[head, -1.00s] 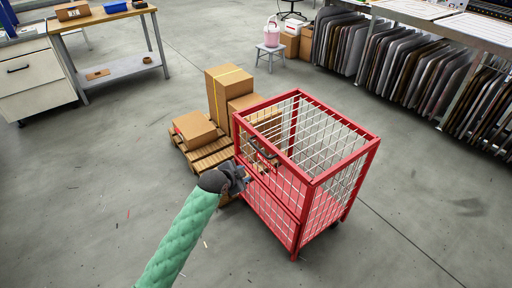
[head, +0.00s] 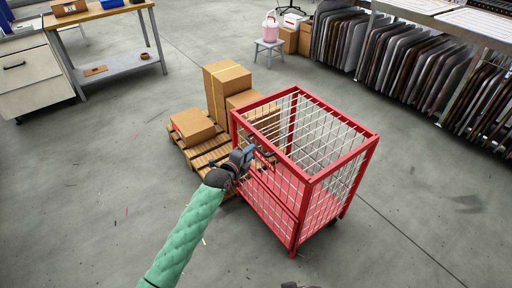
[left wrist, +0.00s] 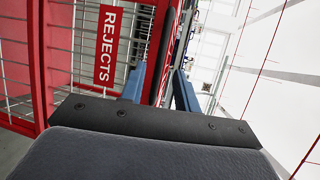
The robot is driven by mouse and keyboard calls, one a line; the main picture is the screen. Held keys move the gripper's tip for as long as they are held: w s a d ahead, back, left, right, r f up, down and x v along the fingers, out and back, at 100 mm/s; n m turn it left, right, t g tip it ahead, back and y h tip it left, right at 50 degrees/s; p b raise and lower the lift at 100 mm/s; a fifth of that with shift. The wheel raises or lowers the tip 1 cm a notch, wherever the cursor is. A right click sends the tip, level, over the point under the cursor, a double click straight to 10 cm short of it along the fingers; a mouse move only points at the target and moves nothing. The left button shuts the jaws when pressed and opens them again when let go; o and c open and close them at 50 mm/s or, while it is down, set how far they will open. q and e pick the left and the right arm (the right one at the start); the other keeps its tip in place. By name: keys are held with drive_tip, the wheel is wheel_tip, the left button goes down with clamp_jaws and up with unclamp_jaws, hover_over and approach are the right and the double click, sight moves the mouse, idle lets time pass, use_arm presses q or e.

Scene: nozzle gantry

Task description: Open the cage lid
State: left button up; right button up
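The red cage (head: 312,183) with pale wire mesh stands upright on the floor in the middle of the head view. Its red top frame (head: 345,127) lies level; I cannot clearly tell the lid's mesh from the walls behind. My left gripper (head: 249,153) is at the cage's near left side, just below the top edge. In the left wrist view its two blue fingers (left wrist: 160,88) are apart, with a dark and red strip showing beyond the gap. A red REJECTS sign (left wrist: 108,47) hangs on the mesh to the left. A dark tip at the bottom edge may be my right gripper (head: 290,285).
A wooden pallet (head: 203,155) with cardboard boxes (head: 227,87) stands close behind the cage on the left. A workbench (head: 110,62) is at the back left, a rack of panels (head: 400,62) at the back right. The floor in front is clear.

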use_arm(q)
drive_tip(key=shift+x, duration=2.75)
clamp_jaws()
drive_tip(key=shift+p, duration=0.3)
